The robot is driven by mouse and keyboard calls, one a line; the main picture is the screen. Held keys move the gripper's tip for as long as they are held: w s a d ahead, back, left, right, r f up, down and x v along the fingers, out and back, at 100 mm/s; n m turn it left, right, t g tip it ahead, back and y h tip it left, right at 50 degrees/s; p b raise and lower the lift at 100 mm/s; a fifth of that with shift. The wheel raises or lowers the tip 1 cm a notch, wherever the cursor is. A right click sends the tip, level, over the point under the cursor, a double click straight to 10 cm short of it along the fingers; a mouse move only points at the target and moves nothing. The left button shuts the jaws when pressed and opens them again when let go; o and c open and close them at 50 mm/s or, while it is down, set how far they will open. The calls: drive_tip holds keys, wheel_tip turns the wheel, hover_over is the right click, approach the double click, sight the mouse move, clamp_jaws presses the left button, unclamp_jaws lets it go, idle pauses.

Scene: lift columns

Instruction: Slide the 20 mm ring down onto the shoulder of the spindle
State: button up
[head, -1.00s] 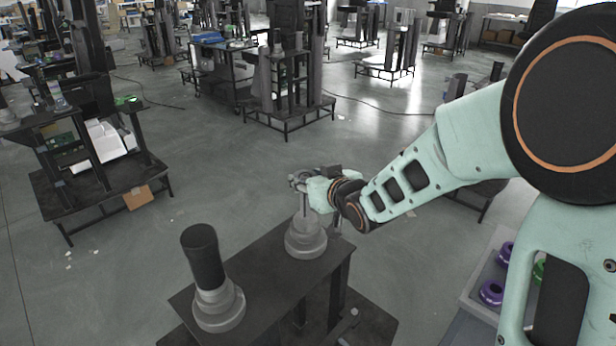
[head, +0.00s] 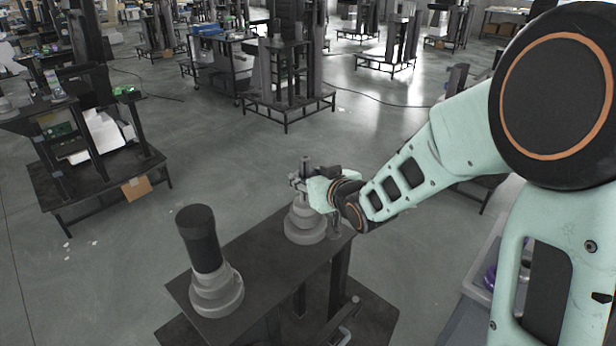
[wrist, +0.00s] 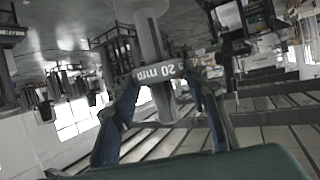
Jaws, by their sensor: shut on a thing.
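The spindle is a grey stepped post (head: 304,222) at the far end of the dark bench. Its narrow tip shows just above my gripper (head: 298,183). In the wrist view, which looks upside down, my gripper (wrist: 160,78) is shut on the pale ring (wrist: 157,72) marked 20 mm. The spindle shaft (wrist: 150,38) shows on both sides of the ring, so the ring appears to be around it. The wider part is at the picture's top and the free end at the bottom. Whether the ring touches the shoulder is not clear. In the head view the ring is mostly hidden.
A second stepped grey column with a black cylinder (head: 200,240) stands at the near end of the bench (head: 255,260). A grey tray (head: 485,262) with a purple part is at right, partly behind my arm. Other workstations stand well back across open floor.

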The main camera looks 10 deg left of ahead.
sight(308, 206)
drive_tip(key=shift+f+b, duration=2.95)
drive_tip(key=shift+f, duration=0.05)
drive_tip(key=o, duration=1.3)
drive_tip(key=v, duration=1.2)
